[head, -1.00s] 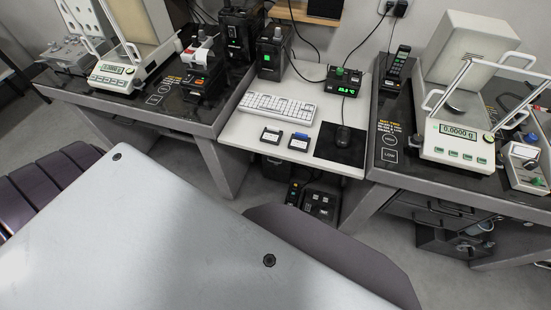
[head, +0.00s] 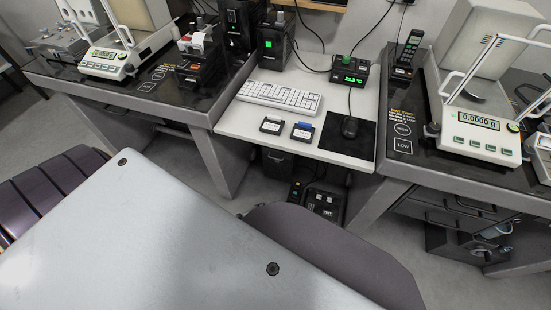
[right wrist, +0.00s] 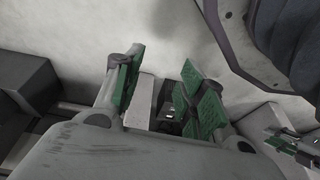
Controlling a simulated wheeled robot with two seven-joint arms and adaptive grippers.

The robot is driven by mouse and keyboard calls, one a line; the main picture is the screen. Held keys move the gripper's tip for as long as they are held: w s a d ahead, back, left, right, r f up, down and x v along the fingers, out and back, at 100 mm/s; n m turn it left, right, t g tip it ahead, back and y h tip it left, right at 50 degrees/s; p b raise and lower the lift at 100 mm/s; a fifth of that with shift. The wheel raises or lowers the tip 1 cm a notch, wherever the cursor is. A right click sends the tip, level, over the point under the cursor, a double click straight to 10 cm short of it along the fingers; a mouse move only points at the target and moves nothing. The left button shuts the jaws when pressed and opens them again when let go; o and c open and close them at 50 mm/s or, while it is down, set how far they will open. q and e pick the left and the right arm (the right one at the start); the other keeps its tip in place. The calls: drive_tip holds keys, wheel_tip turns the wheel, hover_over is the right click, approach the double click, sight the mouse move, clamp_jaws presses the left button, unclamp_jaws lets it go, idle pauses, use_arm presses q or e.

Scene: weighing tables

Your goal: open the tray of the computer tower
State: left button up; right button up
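A black tower-shaped case (head: 240,28) stands at the back of the desk area, cut by the top edge of the head view. I take it to be the computer tower, and I see no opened tray on it. Neither gripper can be made out in the head view. In the right wrist view my right gripper (right wrist: 162,78) has its two green-padded fingers apart. A pale block shape and small dark parts show between and beyond them; I see no grip on anything. Another green-padded gripper, apparently my left (right wrist: 296,146), shows at the lower right, partly cut off.
A balance (head: 478,133) stands on the right table, another (head: 110,62) on the left. A black box (head: 325,200) is on the floor below the desk.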

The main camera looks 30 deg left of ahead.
use_arm(q)
drive_tip(key=w+a+r+m+t+y+b, duration=0.1)
drive_tip(key=w+a+r+m+t+b, duration=0.2)
drive_tip(key=w, duration=0.3)
drive_tip(key=w+a+r+m+t+y+b, duration=0.1)
drive_tip(key=w+a+r+m+t+b, duration=0.1)
drive_tip(key=w+b, duration=0.4)
drive_tip(key=shift+w+a+r+m+t+y, duration=0.4)
drive_tip(key=shift+a+r, duration=0.1)
drive_tip(key=shift+r, duration=0.4)
use_arm(e)
drive_tip(key=w+a+r+y, duration=0.1)
drive_tip(key=a+r, duration=0.1)
drive_tip(key=r, duration=0.5)
drive_tip(key=w+a+r+t, duration=0.1)
drive_tip(key=a+r, duration=0.2)
drive_tip(key=r, duration=0.5)
drive_tip(key=shift+w+r+y, duration=0.2)
drive_tip(key=shift+w+y, duration=0.2)
use_arm(q)
drive_tip(key=shift+w+b, duration=0.1)
drive_tip(key=shift+b, duration=0.2)
use_arm(e)
drive_tip(key=shift+f, duration=0.1)
